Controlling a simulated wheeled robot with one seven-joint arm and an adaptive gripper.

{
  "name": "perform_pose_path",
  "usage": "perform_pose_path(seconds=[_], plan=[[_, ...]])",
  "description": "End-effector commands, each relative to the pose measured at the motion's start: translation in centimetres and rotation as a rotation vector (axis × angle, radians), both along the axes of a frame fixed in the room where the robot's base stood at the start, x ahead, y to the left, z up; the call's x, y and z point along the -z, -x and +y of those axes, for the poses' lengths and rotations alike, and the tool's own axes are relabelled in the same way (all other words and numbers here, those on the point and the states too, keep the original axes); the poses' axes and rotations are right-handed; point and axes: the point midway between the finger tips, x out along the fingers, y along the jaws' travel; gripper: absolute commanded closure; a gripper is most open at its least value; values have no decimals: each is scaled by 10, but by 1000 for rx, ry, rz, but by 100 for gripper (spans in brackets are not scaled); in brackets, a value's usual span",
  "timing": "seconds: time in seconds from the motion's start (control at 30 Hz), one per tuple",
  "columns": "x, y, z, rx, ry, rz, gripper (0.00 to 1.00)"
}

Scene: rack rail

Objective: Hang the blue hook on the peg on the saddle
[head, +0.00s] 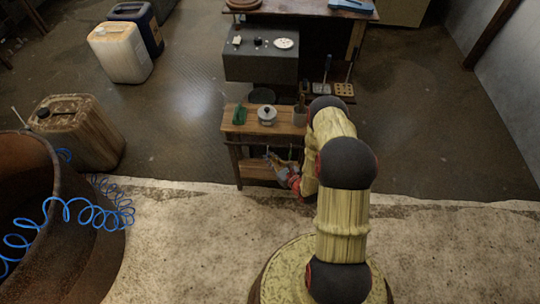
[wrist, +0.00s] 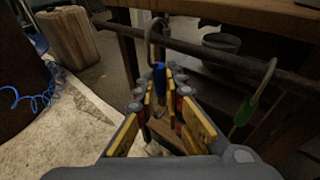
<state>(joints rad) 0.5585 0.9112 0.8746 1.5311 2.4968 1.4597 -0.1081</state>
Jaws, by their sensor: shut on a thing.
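The blue hook (wrist: 159,73) has a blue grip and a curved grey metal top. In the wrist view it stands roughly upright between the fingertips of my gripper (wrist: 162,92), which is shut on its grip. Its curved top is at the dark rail (wrist: 218,54); I cannot tell whether it hangs over the rail or is just in front of it. In the head view my gripper (head: 276,164) is low at the front of the small wooden table, partly hidden by my arm. I cannot make out the saddle or its peg clearly.
A green hook (wrist: 247,108) hangs on the rail to the right. The wooden tabletop (head: 237,126) is above the rail and a lower shelf (head: 255,171) is below. A green item (head: 240,115) and a lidded pot (head: 267,115) stand on top.

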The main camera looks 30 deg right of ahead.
Motion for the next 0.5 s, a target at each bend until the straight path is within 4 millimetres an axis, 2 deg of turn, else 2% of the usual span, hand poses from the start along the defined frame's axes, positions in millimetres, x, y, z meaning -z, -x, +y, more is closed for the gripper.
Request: perform_pose_path(seconds=[0.5], plan=[[-1, 27, 19, -1, -1, 0, 100]])
